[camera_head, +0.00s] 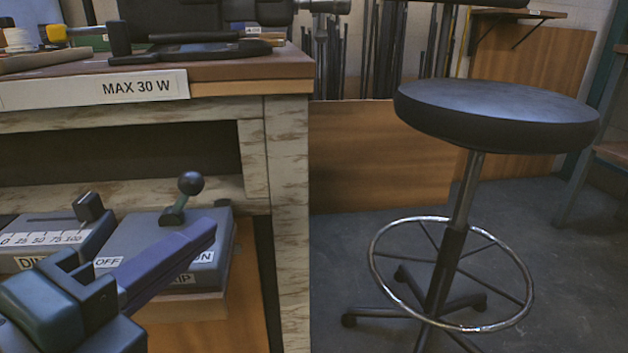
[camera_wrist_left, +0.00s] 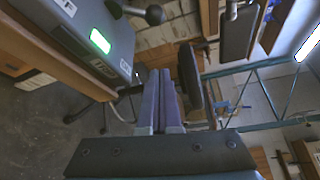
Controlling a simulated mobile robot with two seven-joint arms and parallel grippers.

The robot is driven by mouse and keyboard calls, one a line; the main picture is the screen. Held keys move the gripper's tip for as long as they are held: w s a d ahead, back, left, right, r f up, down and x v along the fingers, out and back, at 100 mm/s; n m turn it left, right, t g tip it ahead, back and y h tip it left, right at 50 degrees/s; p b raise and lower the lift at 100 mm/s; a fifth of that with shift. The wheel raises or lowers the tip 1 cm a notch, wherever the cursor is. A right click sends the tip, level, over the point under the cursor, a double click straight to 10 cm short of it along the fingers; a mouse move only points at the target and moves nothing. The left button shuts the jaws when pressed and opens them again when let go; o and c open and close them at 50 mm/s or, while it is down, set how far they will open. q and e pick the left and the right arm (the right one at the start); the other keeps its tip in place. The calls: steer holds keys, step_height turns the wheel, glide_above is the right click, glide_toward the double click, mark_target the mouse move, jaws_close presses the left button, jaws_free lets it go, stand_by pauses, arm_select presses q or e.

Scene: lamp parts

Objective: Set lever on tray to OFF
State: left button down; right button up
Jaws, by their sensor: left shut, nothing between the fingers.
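The lever (camera_head: 181,198) stands on a grey box with a slanted top (camera_head: 140,240). The OFF label (camera_head: 108,262) is at the box's left front. My left gripper (camera_head: 208,232) is shut and empty, in front of the box and hiding part of its front face. Its fingertips appear to be apart from the lever. In the left wrist view, the knob (camera_wrist_left: 154,14) is at the top and the shut fingers (camera_wrist_left: 164,76) are below it.
A dimmer box with a slider (camera_head: 88,207) and a 0–100 scale stands left of the lever box. The bench (camera_head: 288,180) has a shelf above the boxes, labelled MAX 30 W (camera_head: 135,87). A stool (camera_head: 495,115) stands at right. A green lit rectangle (camera_wrist_left: 100,41) shows in the wrist view.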

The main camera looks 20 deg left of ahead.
mark_target(182, 199)
arm_select(q)
steer(key=w+a, duration=0.1)
steer(key=w, duration=0.1)
steer(key=w+a+b, duration=0.1)
steer(key=w, duration=0.1)
steer(key=w+a, duration=0.2)
steer(key=shift+w+b, duration=0.15)
steer(key=shift+b, duration=0.2)
steer(key=shift+a, duration=0.1)
steer(key=shift+a+r, duration=0.1)
steer(key=shift+r, duration=0.05)
